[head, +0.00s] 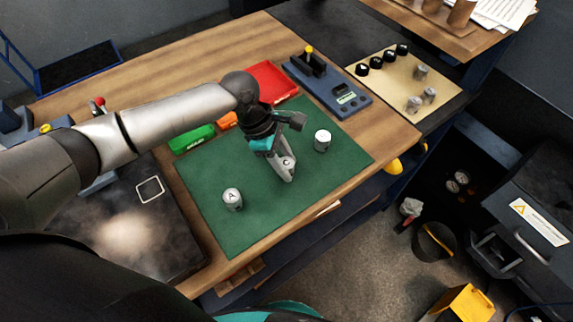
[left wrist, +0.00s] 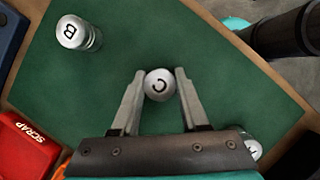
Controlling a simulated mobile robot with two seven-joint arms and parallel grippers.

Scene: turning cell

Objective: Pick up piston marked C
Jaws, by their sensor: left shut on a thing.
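The piston marked C (head: 286,161) is a small silver cylinder over the green mat (head: 225,238). In the left wrist view its lettered top (left wrist: 160,84) shows between the two fingers. My left gripper (head: 284,167) is shut on it; the fingers sit on its two sides. The fingers hide part of the piston in the head view, and I cannot tell whether it touches the mat. The piston marked A (head: 232,199) stands nearer on the mat. The piston marked B (left wrist: 75,32) stands apart, also seen in the head view (head: 322,140). My right gripper is not in view.
A red scrap tray (head: 270,82) and green bin (head: 192,139) line the mat's far side. A blue gauge device (head: 335,90) stands behind. A beige board (head: 398,88) with several black and silver parts lies at right. The mat's near part is clear.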

